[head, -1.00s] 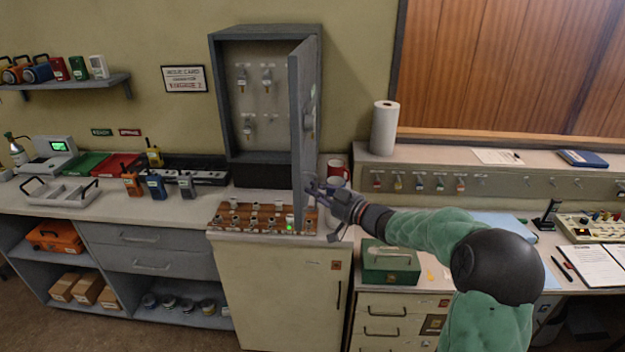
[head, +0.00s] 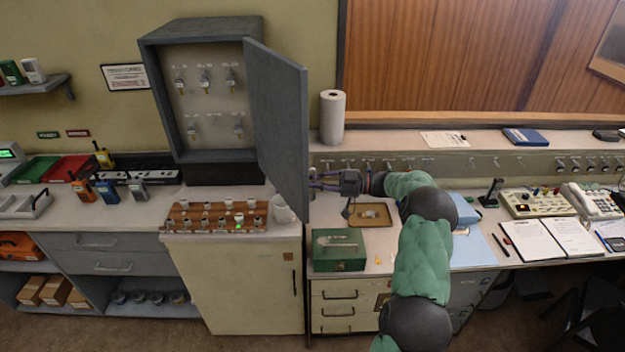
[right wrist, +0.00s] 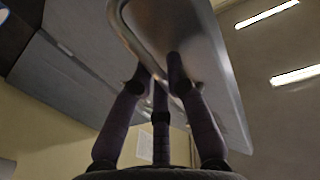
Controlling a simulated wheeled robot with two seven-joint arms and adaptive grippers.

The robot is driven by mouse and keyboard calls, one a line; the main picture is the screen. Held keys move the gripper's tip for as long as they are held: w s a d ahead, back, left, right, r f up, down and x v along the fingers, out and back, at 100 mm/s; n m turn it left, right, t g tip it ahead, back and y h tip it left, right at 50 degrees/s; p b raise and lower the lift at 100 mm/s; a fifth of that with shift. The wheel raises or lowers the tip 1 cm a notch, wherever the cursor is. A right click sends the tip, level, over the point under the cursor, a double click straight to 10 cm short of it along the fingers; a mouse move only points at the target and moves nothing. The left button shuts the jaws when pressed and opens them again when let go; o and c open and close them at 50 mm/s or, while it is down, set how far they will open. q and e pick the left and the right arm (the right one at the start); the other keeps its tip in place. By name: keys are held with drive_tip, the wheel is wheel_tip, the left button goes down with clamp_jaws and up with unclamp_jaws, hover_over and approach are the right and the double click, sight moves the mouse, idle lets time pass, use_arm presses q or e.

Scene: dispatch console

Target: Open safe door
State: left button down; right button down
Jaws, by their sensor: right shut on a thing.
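The exact grip and the door's outer face are hidden in the head view. My left gripper is not in view.
A wooden rack (head: 215,218) of several pegs with a green light, and a white mug (head: 283,209), stand below the door. A green box (head: 338,250) and a tan tray (head: 370,215) lie below my right arm. A paper roll (head: 332,118) stands behind the door.

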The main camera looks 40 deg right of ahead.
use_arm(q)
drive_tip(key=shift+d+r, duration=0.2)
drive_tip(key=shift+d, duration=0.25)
use_arm(e)
drive_tip(key=shift+d+r+g, duration=0.2)
drive_tip(key=shift+d+g, duration=0.1)
drive_tip(key=shift+d, duration=0.2)
drive_tip(key=c, duration=1.5)
unclamp_jaws()
drive_tip(key=o, duration=0.3)
drive_tip(key=shift+w+a, duration=0.1)
drive_tip(key=shift+w, duration=0.05)
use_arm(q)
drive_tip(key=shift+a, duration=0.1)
use_arm(e)
drive_tip(key=shift+f, duration=0.1)
drive_tip(key=v, duration=1.2)
drive_tip(key=shift+f, duration=0.15)
